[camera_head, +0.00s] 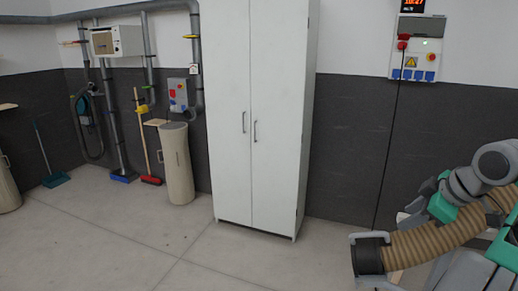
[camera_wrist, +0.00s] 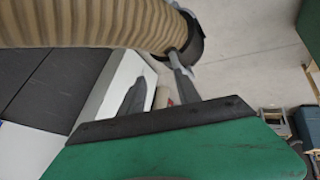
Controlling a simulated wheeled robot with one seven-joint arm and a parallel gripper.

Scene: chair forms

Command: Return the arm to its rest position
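My arm (camera_head: 465,185) shows at the right edge of the head view, with grey links and green bands. I cannot make out its fingertips there. In the wrist view my gripper (camera_wrist: 158,92) shows two grey fingers standing apart beyond the green and black wrist part, with nothing clearly held between them. A tan ribbed hose (camera_head: 425,243) with a black end collar (camera_head: 368,255) lies close to the arm in the head view. The hose also crosses the top left of the wrist view (camera_wrist: 95,22), its collar (camera_wrist: 189,40) close to one finger. I cannot tell whether they touch.
A tall white cabinet (camera_head: 260,115) with shut doors stands against the back wall. A beige bin (camera_head: 178,165), a red broom (camera_head: 150,180) and a blue broom (camera_head: 123,177) stand to its left. The floor in front (camera_head: 150,250) is clear. A wall power box (camera_head: 415,62) hangs at upper right.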

